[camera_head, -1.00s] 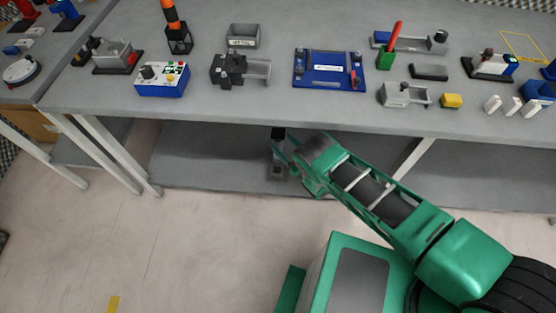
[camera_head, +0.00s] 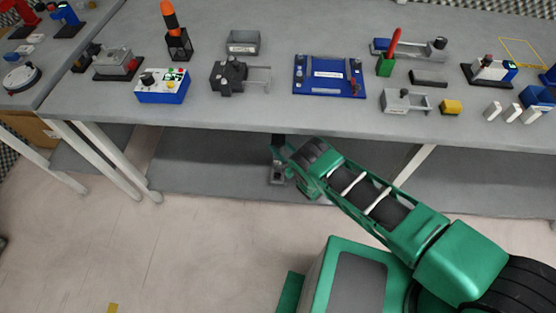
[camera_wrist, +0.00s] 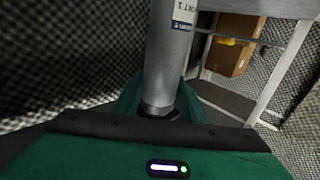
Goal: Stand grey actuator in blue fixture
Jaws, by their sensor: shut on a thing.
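My gripper (camera_head: 281,155) hangs in front of the bench's front edge, below the level of the bench top. It is shut on the grey actuator (camera_wrist: 168,60), a metallic cylinder with a white and blue label that rises from the jaws in the wrist view. In the head view the actuator's grey end (camera_head: 277,174) shows below my gripper, against the lower shelf. A flat blue plate (camera_head: 312,86) with a white label and a small red part lies on the bench above and behind my gripper. A blue block (camera_head: 538,96) sits at the right edge. I cannot tell which is the fixture.
The bench top (camera_head: 220,115) holds a blue and white control box (camera_head: 163,87), a black clamp (camera_head: 228,76), a grey bracket (camera_head: 404,101), a yellow block (camera_head: 451,107) and a green holder (camera_head: 386,66). A shelf (camera_head: 220,165) runs underneath.

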